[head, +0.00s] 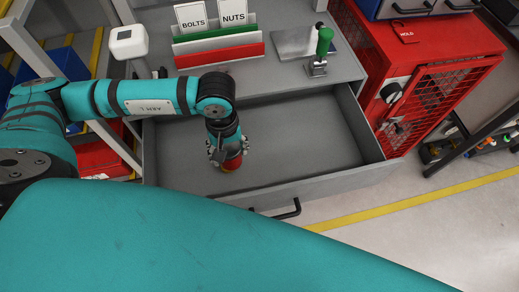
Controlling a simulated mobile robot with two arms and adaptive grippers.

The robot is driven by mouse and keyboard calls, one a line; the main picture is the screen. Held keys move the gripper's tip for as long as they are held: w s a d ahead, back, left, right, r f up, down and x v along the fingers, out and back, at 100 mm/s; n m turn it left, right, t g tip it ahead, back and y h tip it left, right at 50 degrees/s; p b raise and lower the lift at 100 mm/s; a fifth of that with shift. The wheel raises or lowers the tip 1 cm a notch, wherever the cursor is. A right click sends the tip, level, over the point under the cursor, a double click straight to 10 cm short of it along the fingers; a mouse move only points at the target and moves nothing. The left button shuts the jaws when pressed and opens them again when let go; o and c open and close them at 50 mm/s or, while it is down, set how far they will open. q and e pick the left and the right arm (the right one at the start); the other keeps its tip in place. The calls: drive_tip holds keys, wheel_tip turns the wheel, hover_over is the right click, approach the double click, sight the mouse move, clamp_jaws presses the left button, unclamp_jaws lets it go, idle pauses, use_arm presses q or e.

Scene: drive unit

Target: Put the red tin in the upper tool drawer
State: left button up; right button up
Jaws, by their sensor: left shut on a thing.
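The red tin (232,163) is mostly hidden by my left gripper (229,157), with a bit of its red side showing between and below the fingers. My left gripper points down over the open upper drawer (306,134) and is shut on the tin. The tin appears within the left part of the drawer's opening; I cannot tell whether it touches the drawer floor. The drawer is grey, pulled out toward me, and looks otherwise empty. Its black handle (289,209) is on the front. My right gripper is not in view.
On the grey cabinet top (263,76) stand a file rack (217,46) marked BOLTS and NUTS and a green-handled clamp (320,52). A red mesh cage (435,80) stands close on the right. The drawer's right part is free. Floor with a yellow line (410,200) is clear.

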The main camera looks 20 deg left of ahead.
use_arm(q)
drive_tip(key=f+n+b, duration=0.1)
drive_tip(key=f+n, duration=0.1)
drive_tip(key=a+f+n+b, duration=0.1)
drive_tip(key=f+n, duration=0.1)
drive_tip(key=n, duration=0.1)
drive_tip(key=shift+f, duration=0.15)
drive_tip(key=n, duration=0.4)
drive_tip(key=shift+w+a+n+b, duration=0.25)
drive_tip(key=shift+a+n+b, duration=0.05)
drive_tip(key=shift+a+b, duration=0.1)
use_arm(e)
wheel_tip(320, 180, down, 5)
use_arm(q)
drive_tip(key=p, duration=0.3)
hover_over(278, 153)
drive_tip(key=shift+s+f, duration=0.2)
drive_tip(key=shift+f, duration=0.45)
drive_tip(key=shift+w+d+f+p, duration=0.1)
drive_tip(key=shift+d+f+p, duration=0.05)
drive_tip(key=shift+f+p, duration=0.2)
wheel_tip(278, 153, down, 2)
drive_tip(key=shift+f+p, duration=0.2)
drive_tip(key=shift+p, duration=0.15)
drive_tip(key=shift+f, duration=0.25)
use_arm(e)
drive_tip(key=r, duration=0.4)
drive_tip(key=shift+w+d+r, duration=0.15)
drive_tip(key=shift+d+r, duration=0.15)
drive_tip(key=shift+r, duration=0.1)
